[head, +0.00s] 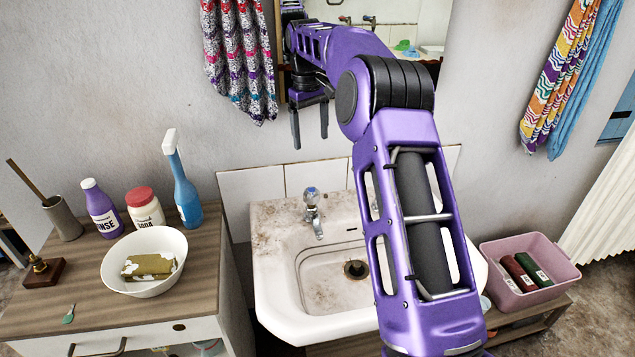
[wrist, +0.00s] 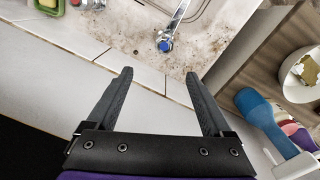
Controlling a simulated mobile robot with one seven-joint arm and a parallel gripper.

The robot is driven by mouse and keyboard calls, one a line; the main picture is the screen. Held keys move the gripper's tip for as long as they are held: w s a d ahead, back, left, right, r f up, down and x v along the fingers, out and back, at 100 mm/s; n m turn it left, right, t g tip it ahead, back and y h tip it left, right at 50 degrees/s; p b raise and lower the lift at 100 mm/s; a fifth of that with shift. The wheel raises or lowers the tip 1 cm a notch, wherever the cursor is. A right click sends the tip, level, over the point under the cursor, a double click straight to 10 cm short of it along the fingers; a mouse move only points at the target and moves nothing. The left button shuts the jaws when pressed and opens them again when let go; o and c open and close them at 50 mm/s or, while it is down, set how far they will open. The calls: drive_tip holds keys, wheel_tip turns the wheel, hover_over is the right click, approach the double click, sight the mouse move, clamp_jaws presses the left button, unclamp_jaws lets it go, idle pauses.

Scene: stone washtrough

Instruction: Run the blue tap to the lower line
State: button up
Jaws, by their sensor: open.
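The blue tap (head: 311,197) is a chrome tap with a blue-marked top at the back left of the white stone sink (head: 275,290). Thin dark lines (head: 328,246) run along the inner wall of the basin. The basin floor and the drain (head: 355,269) are bare in view. My gripper (head: 310,142) is open and empty, pointing down above and behind the tap; it also shows in the wrist view (wrist: 159,75).
A red-marked tap (wrist: 88,3) and a green soap dish (wrist: 47,6) are on the sink's other side. A cabinet left holds a bowl (head: 145,285) and bottles, including a blue spray bottle (head: 186,195). A pink tub (head: 530,300) stands right. My arm hides the sink's right part.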

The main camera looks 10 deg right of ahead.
drive_tip(key=b, duration=0.2)
approach(312, 190)
drive_tip(key=shift+y, duration=0.3)
drive_tip(key=f, duration=1)
drive_tip(key=shift+w+d, duration=0.2)
clamp_jaws()
